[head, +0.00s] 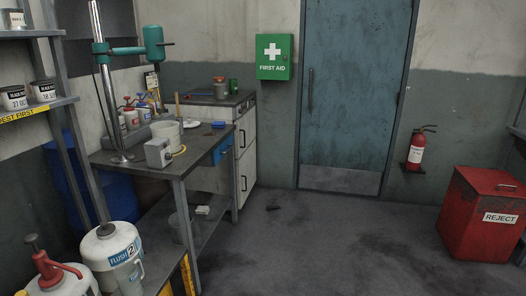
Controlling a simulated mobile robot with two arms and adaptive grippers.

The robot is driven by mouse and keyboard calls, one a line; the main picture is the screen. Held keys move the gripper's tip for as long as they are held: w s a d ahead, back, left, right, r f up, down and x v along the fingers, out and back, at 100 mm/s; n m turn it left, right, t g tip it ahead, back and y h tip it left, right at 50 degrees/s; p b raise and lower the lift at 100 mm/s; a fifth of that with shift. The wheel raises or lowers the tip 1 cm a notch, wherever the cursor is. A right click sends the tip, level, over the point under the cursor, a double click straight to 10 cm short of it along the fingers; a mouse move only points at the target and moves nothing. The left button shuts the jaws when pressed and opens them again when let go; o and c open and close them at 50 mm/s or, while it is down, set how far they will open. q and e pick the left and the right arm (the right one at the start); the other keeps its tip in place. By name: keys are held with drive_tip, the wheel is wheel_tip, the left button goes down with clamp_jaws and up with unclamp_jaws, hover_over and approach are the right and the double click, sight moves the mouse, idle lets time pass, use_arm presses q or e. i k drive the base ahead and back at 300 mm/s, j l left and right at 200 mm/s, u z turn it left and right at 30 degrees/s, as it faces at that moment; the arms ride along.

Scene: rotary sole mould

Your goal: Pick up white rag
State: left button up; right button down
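No thing in the head view is plainly a white rag. A small white item (203,210) lies on the lower shelf of the workbench, beside a grey bucket; it is too small to tell whether it is cloth. Another flat whitish item (190,124) lies on the bench top behind the white tub (167,131). Neither of my grippers shows in this view.
The workbench (150,172) stands at left, with bottles and a grey box (158,152) on top. A white flush canister (112,255) is near at lower left. A red reject bin (480,215) stands at right. The floor (320,240) between is mostly clear, with a small dark item on it.

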sight(201, 209)
drive_tip(key=i+z, duration=0.25)
drive_tip(key=i, duration=1.8)
